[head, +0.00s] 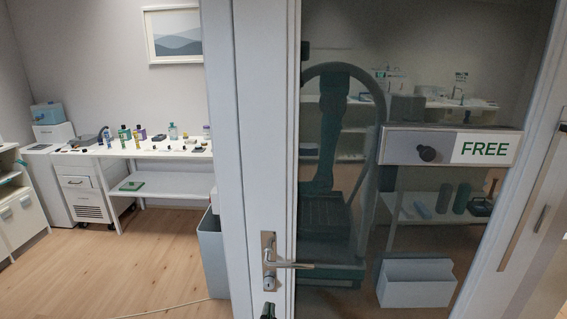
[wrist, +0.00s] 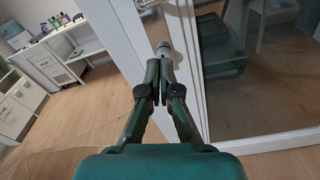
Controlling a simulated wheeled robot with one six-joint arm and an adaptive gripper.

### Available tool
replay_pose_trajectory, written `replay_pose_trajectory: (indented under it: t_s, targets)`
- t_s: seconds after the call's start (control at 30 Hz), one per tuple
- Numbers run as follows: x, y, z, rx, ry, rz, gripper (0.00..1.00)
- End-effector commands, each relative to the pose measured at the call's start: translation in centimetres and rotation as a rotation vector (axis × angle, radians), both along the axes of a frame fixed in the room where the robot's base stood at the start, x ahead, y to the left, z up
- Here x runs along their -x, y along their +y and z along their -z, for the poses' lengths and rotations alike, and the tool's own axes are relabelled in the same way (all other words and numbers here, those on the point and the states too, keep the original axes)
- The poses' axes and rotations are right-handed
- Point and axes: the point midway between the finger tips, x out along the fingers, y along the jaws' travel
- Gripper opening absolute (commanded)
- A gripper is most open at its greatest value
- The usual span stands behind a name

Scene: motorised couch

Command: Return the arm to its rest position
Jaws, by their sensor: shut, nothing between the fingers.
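My gripper (wrist: 166,68) is in the middle of the wrist view, with its two dark green fingers together at the tips and nothing seen between them. A dark tip at the bottom edge of the head view (head: 268,312) looks like part of it, just below the door handle. The silver lever handle (head: 288,265) sits on the white frame of a glass door (head: 264,150). In the wrist view a grey round fitting (wrist: 163,48) shows just beyond the fingertips; I cannot tell whether they touch it. Most of my arm is out of view.
The white door frame (wrist: 125,32) stands close in front. A FREE sign (head: 483,149) with a dark knob is on the glass. Left are a table (head: 180,150) with bottles, a grey bin (head: 211,255) and clear wooden floor (head: 110,270). A thin cable lies on the floor.

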Motion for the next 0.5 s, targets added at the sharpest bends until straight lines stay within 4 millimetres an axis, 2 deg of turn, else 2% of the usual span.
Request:
replay_pose_trajectory:
  t_s: [0.03,0.2,0.37,0.5]
  targets:
    - [1.3,-1.5,2.0,-0.065,0.023,-0.005,0.0]
    - [5.5,-5.3,6.7,-0.326,0.082,-0.021,0.0]
    - [10.0,-8.6,10.1,-0.584,0.138,-0.014,0.0]
    - [14.4,-11.2,12.2,-0.818,0.184,0.007,0.0]
